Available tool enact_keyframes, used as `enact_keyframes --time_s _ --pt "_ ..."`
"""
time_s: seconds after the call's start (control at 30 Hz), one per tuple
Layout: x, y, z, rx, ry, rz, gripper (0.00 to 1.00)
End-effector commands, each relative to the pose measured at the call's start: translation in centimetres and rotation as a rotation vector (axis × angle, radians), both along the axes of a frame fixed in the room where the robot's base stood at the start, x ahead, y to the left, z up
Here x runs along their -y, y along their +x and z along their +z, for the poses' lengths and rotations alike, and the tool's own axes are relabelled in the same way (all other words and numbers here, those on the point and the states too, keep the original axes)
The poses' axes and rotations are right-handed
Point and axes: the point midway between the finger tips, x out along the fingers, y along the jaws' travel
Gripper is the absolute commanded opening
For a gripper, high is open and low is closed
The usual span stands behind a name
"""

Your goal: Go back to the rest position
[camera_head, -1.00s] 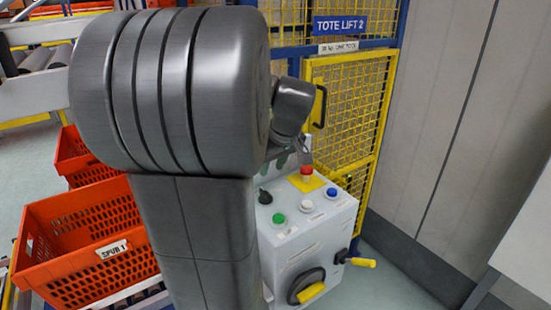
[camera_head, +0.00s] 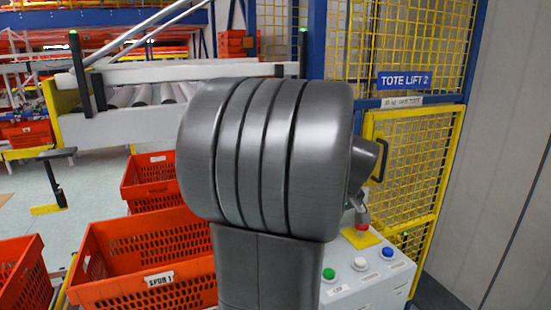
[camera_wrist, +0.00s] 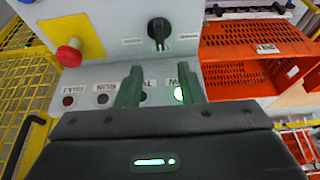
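My arm fills the middle of the head view, and my gripper is hidden behind it there. In the wrist view my gripper (camera_wrist: 159,68) shows two dark green fingers spread apart, with nothing held between them. Beyond the fingers is the face of a pale control box (camera_wrist: 110,72), which also stands right of my arm in the head view (camera_head: 372,290). I cannot tell how close the fingers are to it. Its red mushroom button (camera_wrist: 70,52) is on a yellow plate. A black rotary switch (camera_wrist: 159,31) and a lit button (camera_wrist: 180,93) also show.
Orange totes stand left of my arm, one labelled SPUR 1 (camera_head: 130,275), another behind it (camera_head: 150,180). A roller conveyor (camera_head: 140,95) runs behind. A yellow mesh cage (camera_head: 410,150), signed TOTE LIFT 2 (camera_head: 405,81), stands right, beside a grey wall (camera_head: 505,150). Open floor (camera_head: 95,190) shows at left.

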Motion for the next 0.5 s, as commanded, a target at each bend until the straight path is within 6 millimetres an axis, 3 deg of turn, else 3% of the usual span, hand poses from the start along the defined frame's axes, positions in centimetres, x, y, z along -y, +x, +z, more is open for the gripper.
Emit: enact_keyframes --time_s 0.3,0.5 --pt "-0.9 2.2 -5.9 -0.005 0.002 0.000 0.35" --pt "-1.2 3.3 -8.5 -0.003 0.001 0.001 0.35"
